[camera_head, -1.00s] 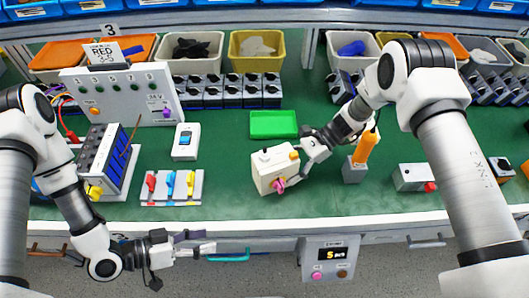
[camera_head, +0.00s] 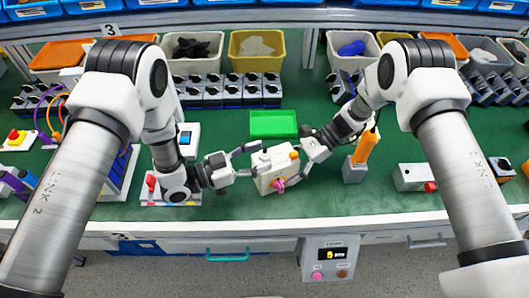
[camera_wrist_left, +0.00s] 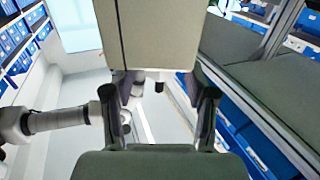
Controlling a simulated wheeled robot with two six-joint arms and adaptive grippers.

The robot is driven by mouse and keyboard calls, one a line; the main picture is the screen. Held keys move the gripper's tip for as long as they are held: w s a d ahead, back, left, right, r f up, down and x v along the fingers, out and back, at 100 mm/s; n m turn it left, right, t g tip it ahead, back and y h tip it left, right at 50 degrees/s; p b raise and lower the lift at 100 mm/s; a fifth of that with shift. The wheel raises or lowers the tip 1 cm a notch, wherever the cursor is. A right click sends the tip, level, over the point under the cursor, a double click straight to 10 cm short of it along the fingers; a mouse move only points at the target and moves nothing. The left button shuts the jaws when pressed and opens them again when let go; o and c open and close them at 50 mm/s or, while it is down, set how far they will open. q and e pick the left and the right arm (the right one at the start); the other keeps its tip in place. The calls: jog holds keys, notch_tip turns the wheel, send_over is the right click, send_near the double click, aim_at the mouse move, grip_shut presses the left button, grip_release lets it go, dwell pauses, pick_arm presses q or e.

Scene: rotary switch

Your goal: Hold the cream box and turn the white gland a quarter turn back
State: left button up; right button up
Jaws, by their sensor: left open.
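The cream box (camera_head: 270,180) stands on the green bench in the middle of the head view, with a magenta knob (camera_head: 279,184) on its front and an orange part (camera_head: 294,155) at its top right. Its wall fills the top of the left wrist view (camera_wrist_left: 165,35). A small pale part, perhaps the white gland (camera_wrist_left: 150,75), shows at the box's edge there; the fingers partly hide that side in the head view. My left gripper (camera_head: 248,160) is open at the box's left side, its fingers apart. My right gripper (camera_head: 308,153) is shut on the box's right side.
A green tray (camera_head: 273,124) lies behind the box. An orange-handled part in a grey block (camera_head: 355,170) stands right of it. A switch panel (camera_head: 160,200) lies under my left arm. The bench's front edge is close in front.

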pick_arm(q)
jog(key=shift+x, duration=1)
jog(key=shift+c, duration=0.4)
grip_shut()
jog(key=shift+n+t, duration=0.3)
jog(key=shift+s+n+t+y, duration=0.1)
jog(key=shift+n+t+y, duration=0.65)
jog(key=shift+t, duration=0.35)
jog(key=shift+n+t+y, duration=0.35)
jog(key=shift+n+t, duration=0.2)
jog(key=shift+t, duration=0.15)
